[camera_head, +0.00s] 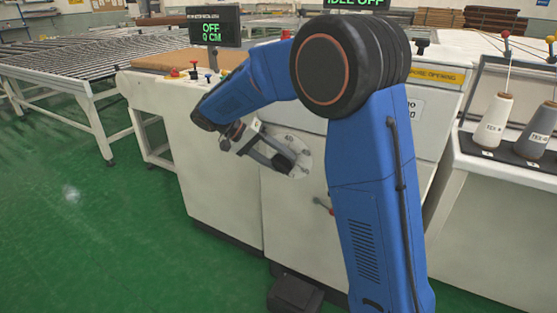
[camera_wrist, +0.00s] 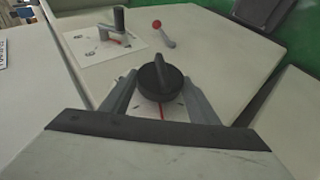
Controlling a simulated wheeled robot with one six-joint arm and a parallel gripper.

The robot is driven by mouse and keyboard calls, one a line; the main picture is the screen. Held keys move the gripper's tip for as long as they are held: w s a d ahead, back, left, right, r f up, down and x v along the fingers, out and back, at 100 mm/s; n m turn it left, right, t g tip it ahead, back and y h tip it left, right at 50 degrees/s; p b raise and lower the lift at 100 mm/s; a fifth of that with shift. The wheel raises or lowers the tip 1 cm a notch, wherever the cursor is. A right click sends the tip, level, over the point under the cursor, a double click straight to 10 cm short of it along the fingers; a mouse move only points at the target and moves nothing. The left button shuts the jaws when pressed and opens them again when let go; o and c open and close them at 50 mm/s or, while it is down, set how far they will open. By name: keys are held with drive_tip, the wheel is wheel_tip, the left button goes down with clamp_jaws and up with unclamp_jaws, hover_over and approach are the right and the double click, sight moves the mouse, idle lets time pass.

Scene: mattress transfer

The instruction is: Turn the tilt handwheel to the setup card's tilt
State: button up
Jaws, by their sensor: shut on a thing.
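In the wrist view a round black knob (camera_wrist: 152,84) with a raised grip bar sits between the two grey fingers of my gripper (camera_wrist: 160,92), which is shut on it. A red pointer line and part of a pale dial show just below the knob. A crank (camera_wrist: 112,28) with a grey arm and black upright handle stands on a white marked plate (camera_wrist: 88,48), apart from my gripper. I cannot tell which of the two is the tilt handwheel. In the head view my gripper (camera_head: 280,158) is at a round pale dial (camera_head: 304,149) on the machine front. No setup card is readable.
A red-ball lever (camera_wrist: 157,25) stands beside the crank. In the head view a display (camera_head: 213,27) reads "OFF 9 CM" above small buttons. A roller table (camera_head: 75,62) is at left, thread cones (camera_head: 493,122) at right. Green floor is clear at left.

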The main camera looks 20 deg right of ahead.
drive_tip(key=o, duration=1.1)
drive_tip(key=v, duration=1.7)
drive_tip(key=shift+a+r, duration=0.1)
drive_tip(key=shift+a, duration=0.1)
